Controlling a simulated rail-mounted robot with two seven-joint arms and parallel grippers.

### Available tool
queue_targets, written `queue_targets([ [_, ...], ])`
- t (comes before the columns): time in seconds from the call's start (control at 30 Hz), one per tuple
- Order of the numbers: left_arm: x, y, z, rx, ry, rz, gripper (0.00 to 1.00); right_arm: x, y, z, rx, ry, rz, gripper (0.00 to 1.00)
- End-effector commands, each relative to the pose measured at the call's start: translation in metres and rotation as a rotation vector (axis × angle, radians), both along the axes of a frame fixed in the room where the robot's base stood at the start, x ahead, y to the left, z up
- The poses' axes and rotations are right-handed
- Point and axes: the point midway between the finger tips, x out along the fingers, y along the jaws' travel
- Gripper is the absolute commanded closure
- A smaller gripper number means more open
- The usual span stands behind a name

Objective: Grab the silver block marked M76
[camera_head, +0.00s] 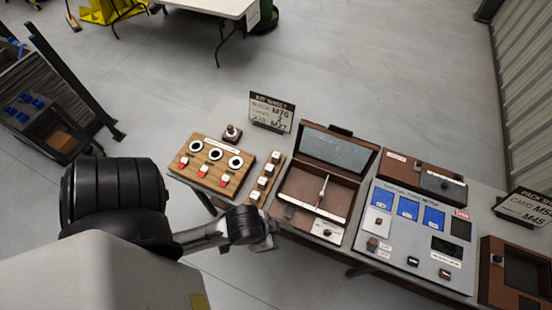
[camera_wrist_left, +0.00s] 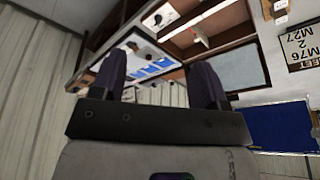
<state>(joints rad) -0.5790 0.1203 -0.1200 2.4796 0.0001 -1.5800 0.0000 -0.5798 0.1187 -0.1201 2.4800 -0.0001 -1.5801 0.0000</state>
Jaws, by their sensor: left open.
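No block in view can be read as M76; the labels are too small. Small dark-and-pale blocks (camera_head: 262,183) stand in a row on a wooden strip. Other small blocks sit on the grey panel (camera_head: 401,260). My left gripper (camera_wrist_left: 163,75) is open and empty in the left wrist view, its two dark fingers apart. The grey panel shows beyond the fingers there, tilted, and no block is between them. In the head view my left arm reaches in over the front of the table, and the fingers cannot be made out. My right gripper is not in view.
A sign (camera_head: 271,112) reading M76, 2 and M27 stands behind the strip. A wooden board with dials (camera_head: 211,162), an open brown case (camera_head: 335,149) and a brown box (camera_head: 421,178) crowd the table. Another sign (camera_head: 526,206) stands at the right.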

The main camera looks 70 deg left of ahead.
Motion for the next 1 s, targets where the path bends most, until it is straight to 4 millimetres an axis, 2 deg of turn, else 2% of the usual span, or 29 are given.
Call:
queue_targets([
  [0.13, 0.016, 0.000, -0.013, 0.001, -0.039, -0.001, 0.32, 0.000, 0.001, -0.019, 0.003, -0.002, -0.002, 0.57],
  [0.27, 0.050, 0.014, -0.032, 0.052, -0.126, -0.029, 0.32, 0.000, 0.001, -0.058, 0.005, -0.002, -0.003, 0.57],
  [0.47, 0.117, 0.061, -0.055, 0.245, -0.286, -0.123, 0.32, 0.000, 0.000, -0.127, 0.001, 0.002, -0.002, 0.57],
  [0.57, 0.150, 0.095, -0.073, 0.370, -0.314, -0.159, 0.32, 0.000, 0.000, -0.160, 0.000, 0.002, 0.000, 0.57],
  [0.67, 0.182, 0.135, -0.094, 0.482, -0.299, -0.188, 0.32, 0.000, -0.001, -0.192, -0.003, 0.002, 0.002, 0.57],
  [0.77, 0.210, 0.185, -0.116, 0.571, -0.237, -0.198, 0.32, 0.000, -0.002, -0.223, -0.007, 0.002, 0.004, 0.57],
  [0.8, 0.219, 0.208, -0.123, 0.598, -0.203, -0.194, 0.32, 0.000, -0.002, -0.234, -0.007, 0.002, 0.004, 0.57],
  [0.87, 0.230, 0.244, -0.133, 0.621, -0.144, -0.172, 0.32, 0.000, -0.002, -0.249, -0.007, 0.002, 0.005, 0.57],
  [0.9, 0.234, 0.270, -0.137, 0.626, -0.102, -0.145, 0.32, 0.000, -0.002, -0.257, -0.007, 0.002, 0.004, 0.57],
  [0.97, 0.237, 0.308, -0.143, 0.615, -0.037, -0.084, 0.32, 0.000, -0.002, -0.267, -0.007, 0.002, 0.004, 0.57],
  [1.0, 0.235, 0.335, -0.146, 0.595, 0.010, -0.029, 0.32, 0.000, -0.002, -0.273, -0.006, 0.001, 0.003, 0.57],
])
